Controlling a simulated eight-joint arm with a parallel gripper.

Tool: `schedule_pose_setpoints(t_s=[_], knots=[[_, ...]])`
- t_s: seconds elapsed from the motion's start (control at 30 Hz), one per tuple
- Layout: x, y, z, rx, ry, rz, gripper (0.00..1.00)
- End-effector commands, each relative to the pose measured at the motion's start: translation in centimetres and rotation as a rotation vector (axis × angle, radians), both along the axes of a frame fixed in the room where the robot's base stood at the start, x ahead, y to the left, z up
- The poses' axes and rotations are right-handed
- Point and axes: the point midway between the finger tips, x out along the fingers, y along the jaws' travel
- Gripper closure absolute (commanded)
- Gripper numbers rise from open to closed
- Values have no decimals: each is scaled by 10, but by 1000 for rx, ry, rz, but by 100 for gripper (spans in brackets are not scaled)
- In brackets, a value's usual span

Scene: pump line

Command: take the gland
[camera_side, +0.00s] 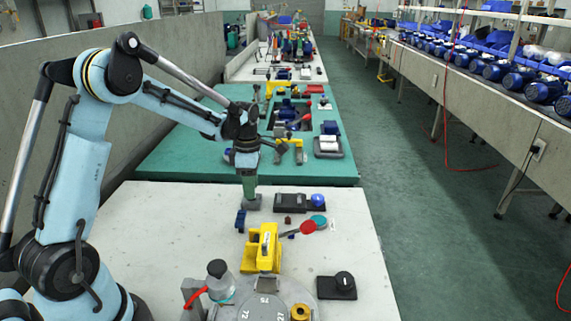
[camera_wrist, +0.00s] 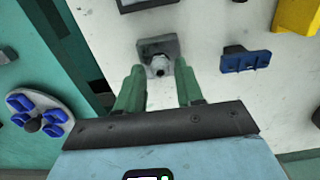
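The gland, a grey square-flanged piece with a round metal boss (camera_wrist: 158,64), lies on the pale worktop in the wrist view. In the side view its grey flange (camera_side: 252,203) shows right below my gripper (camera_side: 249,188). In the wrist view my gripper (camera_wrist: 159,77) has its two green fingers apart, one on each side of the boss. Gaps show between the boss and both fingers. The fingertips overlap the flange's near edge in the picture; I cannot tell whether they touch it.
A blue block (camera_wrist: 246,61) lies right of the gland. A black tray with a blue knob (camera_side: 300,202) is close by. The worktop's left part is clear.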

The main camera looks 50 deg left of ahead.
Motion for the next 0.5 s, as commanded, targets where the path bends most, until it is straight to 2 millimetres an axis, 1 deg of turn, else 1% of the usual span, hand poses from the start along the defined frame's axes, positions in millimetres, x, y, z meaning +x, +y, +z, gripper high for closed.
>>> schedule_pose_setpoints(t_s=[0.1, 0.2, 0.5], knots=[[0, 0, -6, 0, 0, -1, 63], [0, 0, -7, 0, 0, -1, 63], [0, 0, -7, 0, 0, -1, 63]])
